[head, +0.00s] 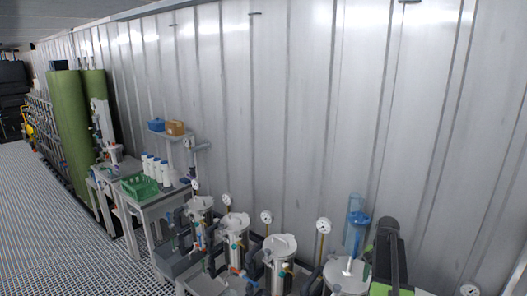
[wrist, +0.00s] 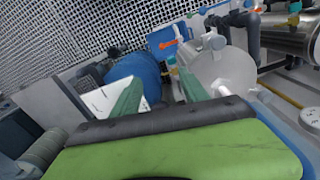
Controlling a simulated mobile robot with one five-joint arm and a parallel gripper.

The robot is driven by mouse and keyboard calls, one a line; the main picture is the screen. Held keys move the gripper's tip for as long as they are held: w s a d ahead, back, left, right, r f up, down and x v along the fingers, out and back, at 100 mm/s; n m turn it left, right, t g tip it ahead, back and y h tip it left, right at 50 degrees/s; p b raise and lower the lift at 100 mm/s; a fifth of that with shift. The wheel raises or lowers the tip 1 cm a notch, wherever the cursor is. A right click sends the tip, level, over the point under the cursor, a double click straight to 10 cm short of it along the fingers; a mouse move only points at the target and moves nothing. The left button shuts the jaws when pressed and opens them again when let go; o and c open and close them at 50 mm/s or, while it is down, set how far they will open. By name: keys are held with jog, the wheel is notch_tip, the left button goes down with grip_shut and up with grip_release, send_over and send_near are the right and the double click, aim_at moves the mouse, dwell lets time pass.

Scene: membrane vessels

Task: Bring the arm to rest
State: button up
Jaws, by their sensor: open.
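My arm, dark with a green part, rises at the lower right of the head view; its fingertips cannot be made out there. In the wrist view, my gripper (wrist: 160,88) shows as two green fingers standing apart above my green and black wrist body. I see nothing held between them. A pale round vessel (wrist: 222,72) lies beyond the right finger and a blue cylinder (wrist: 135,70) beyond the left one. In the head view, a vessel with a pale lid (head: 348,276) stands just left of my arm.
Several metal vessels (head: 281,262) with pressure gauges (head: 323,226) line the ribbed wall. A blue filter housing (head: 357,228) stands close behind my arm. Farther left are a green crate (head: 139,187), white bottles (head: 160,172) and tall green cylinders (head: 68,125). The grated floor (head: 45,220) at left is clear.

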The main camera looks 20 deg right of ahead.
jog(key=w+a+f+n+b, duration=0.2)
jog(key=a+f+b, duration=0.1)
jog(key=a, duration=0.6)
jog(key=w+a+f+n+b, duration=0.2)
jog(key=w+a+f, duration=0.1)
jog(key=a, duration=0.7)
jog(key=w+a+f+n+b, duration=0.2)
jog(key=a+f+b, duration=0.1)
jog(key=a, duration=0.6)
jog(key=s+a+f+n+b, duration=0.1)
jog(key=s+a+f+n, duration=0.1)
jog(key=a, duration=0.5)
jog(key=s+a+f+n+b, duration=0.1)
jog(key=s+a+n, duration=0.3)
jog(key=a, duration=0.4)
jog(key=shift+s+a+f+n+b, duration=0.35)
jog(key=shift+s+b, duration=0.2)
jog(key=shift+b, duration=0.25)
jog(key=shift+d, duration=0.15)
